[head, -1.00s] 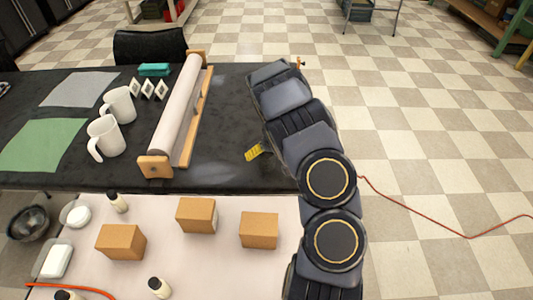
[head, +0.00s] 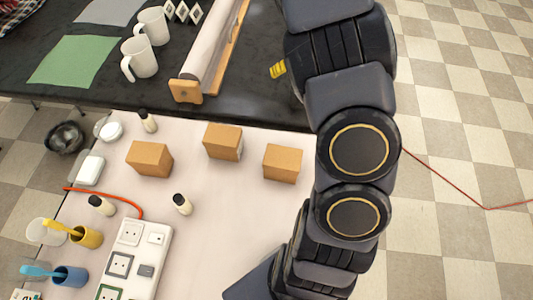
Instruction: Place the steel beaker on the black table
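The black table (head: 268,104) lies across the back of the head view, behind a pale table. I cannot make out a steel beaker in this view. My arm rises along the right side and covers the black table's right end. My gripper is not in view, so I cannot see whether it holds anything. A small yellow piece (head: 278,70) shows at the arm's left edge; I cannot tell what it belongs to.
Two white mugs (head: 140,58), a green cloth (head: 74,61) and a wood-ended roll (head: 187,90) are on the black table. The pale table (head: 225,215) holds brown boxes (head: 149,158), small bottles, a socket strip (head: 136,262) and toothbrush cups (head: 87,236). Its middle is bare.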

